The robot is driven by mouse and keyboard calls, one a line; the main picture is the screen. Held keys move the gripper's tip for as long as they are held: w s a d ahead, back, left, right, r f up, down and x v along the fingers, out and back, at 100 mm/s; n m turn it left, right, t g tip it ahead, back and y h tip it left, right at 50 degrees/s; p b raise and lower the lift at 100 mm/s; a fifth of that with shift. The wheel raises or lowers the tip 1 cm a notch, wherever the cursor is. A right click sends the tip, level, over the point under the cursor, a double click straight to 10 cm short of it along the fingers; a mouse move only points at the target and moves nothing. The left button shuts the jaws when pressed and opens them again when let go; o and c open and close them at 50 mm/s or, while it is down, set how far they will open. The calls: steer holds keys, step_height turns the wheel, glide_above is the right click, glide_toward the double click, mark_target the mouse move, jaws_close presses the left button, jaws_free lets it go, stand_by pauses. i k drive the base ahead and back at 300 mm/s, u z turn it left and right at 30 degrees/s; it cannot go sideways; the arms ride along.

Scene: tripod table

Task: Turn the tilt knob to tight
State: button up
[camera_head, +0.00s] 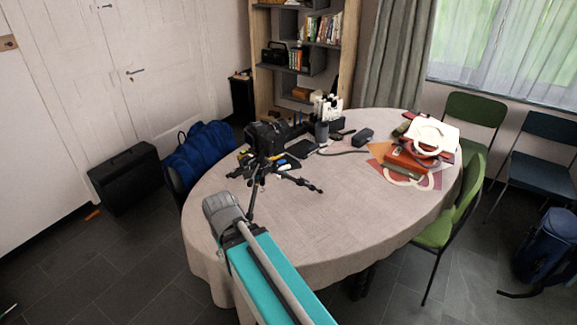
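A small black tripod (257,172) stands on the round table with its legs spread. A black camera (268,136) sits on top of it. The tilt knob is too small to make out among the dark parts of the tripod head. My teal arm link (268,280) rises from the bottom edge and ends in a grey joint, in front of the table's near left part and short of the tripod. I cannot make out my gripper's fingers in this view. No contact between my arm and the tripod can be seen.
The table (330,220) has a beige cloth, bare at the front. Behind the tripod are a dark cup (321,131), a dark box (363,136) and small items. Red and white folders (408,160) lie at right. Green chairs (449,220) and a blue bag (200,150) flank the table.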

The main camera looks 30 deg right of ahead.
mark_target(275, 165)
steer(key=z, duration=0.6)
steer(key=k, duration=1.05)
steer(key=u, duration=0.75)
steer(key=i, duration=1)
